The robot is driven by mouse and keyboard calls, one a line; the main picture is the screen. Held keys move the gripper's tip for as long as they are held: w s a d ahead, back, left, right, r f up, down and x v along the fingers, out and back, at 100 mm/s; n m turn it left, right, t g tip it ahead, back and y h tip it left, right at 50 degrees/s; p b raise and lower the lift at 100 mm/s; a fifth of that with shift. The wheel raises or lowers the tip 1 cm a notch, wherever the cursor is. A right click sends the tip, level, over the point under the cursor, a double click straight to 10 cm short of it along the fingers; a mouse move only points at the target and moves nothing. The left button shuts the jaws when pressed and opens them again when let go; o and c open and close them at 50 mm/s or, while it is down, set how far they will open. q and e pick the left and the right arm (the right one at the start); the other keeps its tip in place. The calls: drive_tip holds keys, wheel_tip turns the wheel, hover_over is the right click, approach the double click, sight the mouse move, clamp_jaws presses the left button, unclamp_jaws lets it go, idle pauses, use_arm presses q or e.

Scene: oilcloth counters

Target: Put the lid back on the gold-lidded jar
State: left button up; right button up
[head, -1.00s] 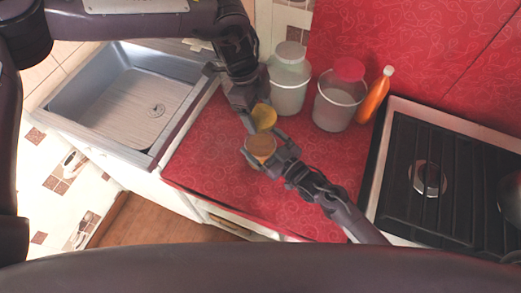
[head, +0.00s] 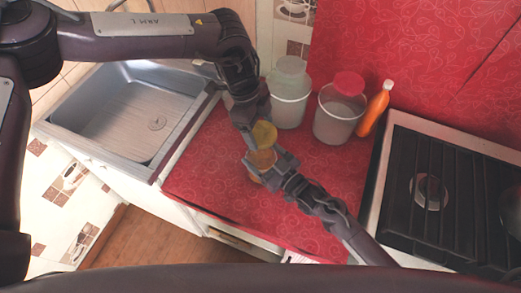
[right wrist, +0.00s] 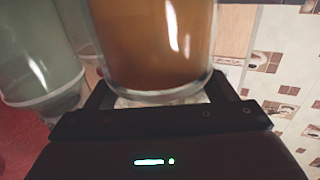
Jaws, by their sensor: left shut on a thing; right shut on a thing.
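The gold lid (head: 264,134) is in my left gripper (head: 252,134), which is shut on its edge. The lid is just above the mouth of the jar (head: 261,160) in the head view, overlapping its far rim; I cannot tell whether they touch. The jar is clear with brown contents and stands over the red counter. My right gripper (head: 263,172) is shut around the jar from the front right. In the right wrist view the jar (right wrist: 160,45) fills the space between the fingers, its base showing; its top is out of frame.
Behind the jar on the red counter (head: 210,165) stand a pale green-lidded container (head: 289,105), a red-lidded container (head: 334,122) and an orange bottle (head: 374,110). The sink (head: 130,115) is at left, the stove (head: 440,180) at right. The counter's front is clear.

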sight(261, 161)
use_arm(q)
drive_tip(key=shift+f, duration=1.85)
drive_tip(key=shift+f, duration=0.9)
drive_tip(key=shift+f, duration=0.55)
